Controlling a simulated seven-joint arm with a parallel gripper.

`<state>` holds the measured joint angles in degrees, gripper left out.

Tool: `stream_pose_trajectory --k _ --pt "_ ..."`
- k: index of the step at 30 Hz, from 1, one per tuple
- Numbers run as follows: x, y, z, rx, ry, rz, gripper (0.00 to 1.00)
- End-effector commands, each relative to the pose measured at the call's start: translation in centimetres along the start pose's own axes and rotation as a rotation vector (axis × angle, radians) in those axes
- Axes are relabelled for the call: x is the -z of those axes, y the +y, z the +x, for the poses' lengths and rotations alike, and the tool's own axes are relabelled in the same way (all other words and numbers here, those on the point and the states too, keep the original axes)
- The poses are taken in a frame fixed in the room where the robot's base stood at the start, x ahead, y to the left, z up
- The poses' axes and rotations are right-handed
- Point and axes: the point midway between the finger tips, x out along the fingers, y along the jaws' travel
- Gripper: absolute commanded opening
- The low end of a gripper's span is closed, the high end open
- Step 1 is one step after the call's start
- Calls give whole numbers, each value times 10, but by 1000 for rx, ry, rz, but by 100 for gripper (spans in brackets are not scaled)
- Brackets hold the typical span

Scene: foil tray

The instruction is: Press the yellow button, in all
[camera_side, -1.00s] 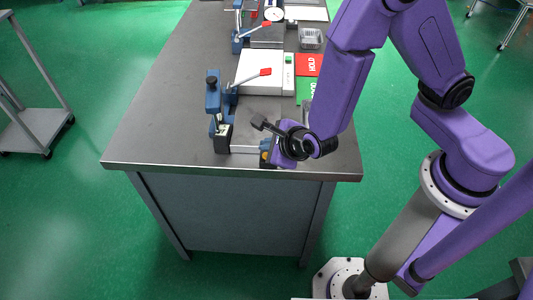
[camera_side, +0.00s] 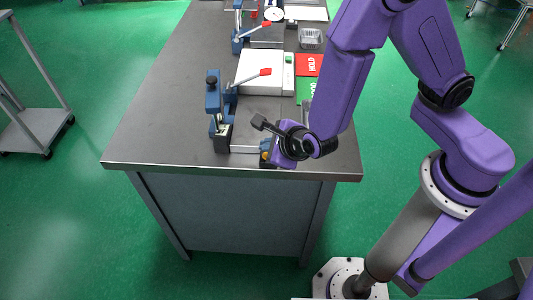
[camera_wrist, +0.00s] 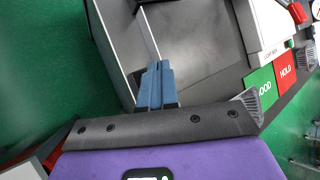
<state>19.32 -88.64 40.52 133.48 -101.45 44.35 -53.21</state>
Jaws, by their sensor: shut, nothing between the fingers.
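A small yellow-orange spot (camera_side: 264,155), perhaps the yellow button, shows at the near edge of the bench beside my gripper (camera_side: 266,151). My gripper is low over the bench's near right corner and largely covers what lies around that spot. I cannot tell whether the fingers touch it. The wrist view shows my blue fingers (camera_wrist: 158,66) closed together with nothing between them. No yellow button shows in the wrist view; the area under the fingertips is hidden.
A blue press with a red-handled lever (camera_side: 213,100) stands left of my gripper, with a metal rail (camera_side: 244,149) between. Behind are a white light box (camera_side: 262,70), a green GOOD card (camera_wrist: 264,90), a red HOLD card (camera_wrist: 285,68) and a foil tray (camera_side: 310,38).

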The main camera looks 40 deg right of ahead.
Motion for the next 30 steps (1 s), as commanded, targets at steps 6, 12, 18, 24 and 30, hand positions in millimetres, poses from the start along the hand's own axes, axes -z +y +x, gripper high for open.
stream_pose_trajectory --k 6,12,18,24,30 --pt "0 0 0 0 0 0 0" --pt "1 0 1 0 0 -1 0" --pt "4 4 5 0 0 -1 0" --pt "4 4 6 0 0 0 0" --pt "4 4 6 0 0 0 0"
